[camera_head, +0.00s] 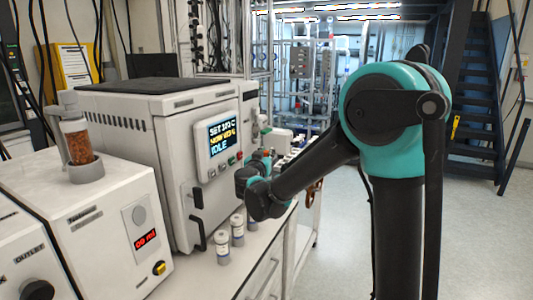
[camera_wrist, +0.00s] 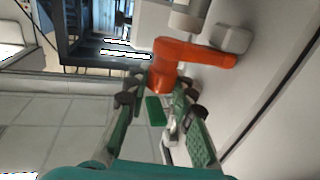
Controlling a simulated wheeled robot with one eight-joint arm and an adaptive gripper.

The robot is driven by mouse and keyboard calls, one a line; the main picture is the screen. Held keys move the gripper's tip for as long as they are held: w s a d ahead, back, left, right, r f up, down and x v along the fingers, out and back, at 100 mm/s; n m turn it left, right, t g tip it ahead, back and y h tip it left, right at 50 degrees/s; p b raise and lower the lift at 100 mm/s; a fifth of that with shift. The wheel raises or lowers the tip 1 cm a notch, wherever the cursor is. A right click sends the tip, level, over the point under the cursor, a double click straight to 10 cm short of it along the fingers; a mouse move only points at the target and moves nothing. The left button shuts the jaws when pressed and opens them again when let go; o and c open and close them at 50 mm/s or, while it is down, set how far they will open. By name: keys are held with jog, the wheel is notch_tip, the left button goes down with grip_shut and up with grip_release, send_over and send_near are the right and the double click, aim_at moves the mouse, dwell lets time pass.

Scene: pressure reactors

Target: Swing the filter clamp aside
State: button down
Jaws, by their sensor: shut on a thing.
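The orange part, which looks like the filter clamp (camera_wrist: 190,55), shows in the wrist view beside pale rounded fittings (camera_wrist: 205,25). Its near lower end sits between the tips of my gripper (camera_wrist: 160,92). My gripper's green-padded fingers are shut on this end. In the head view my arm reaches to the right front side of the big white reactor cabinet (camera_head: 180,150). There the wrist hides the fingers, and I cannot make out the clamp.
The cabinet's screen (camera_head: 222,136) reads IDLE. A white pump unit (camera_head: 95,225) with a jar of brown grains (camera_head: 78,142) stands at left. The floor (camera_head: 470,240) at right is clear.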

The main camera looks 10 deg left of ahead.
dwell(0.4)
jog(key=c, duration=1.3)
grip_release()
jog(key=shift+o, duration=0.2)
jog(key=s+a, duration=0.1)
jog(key=s, duration=1.1)
jog(key=shift+a, duration=0.2)
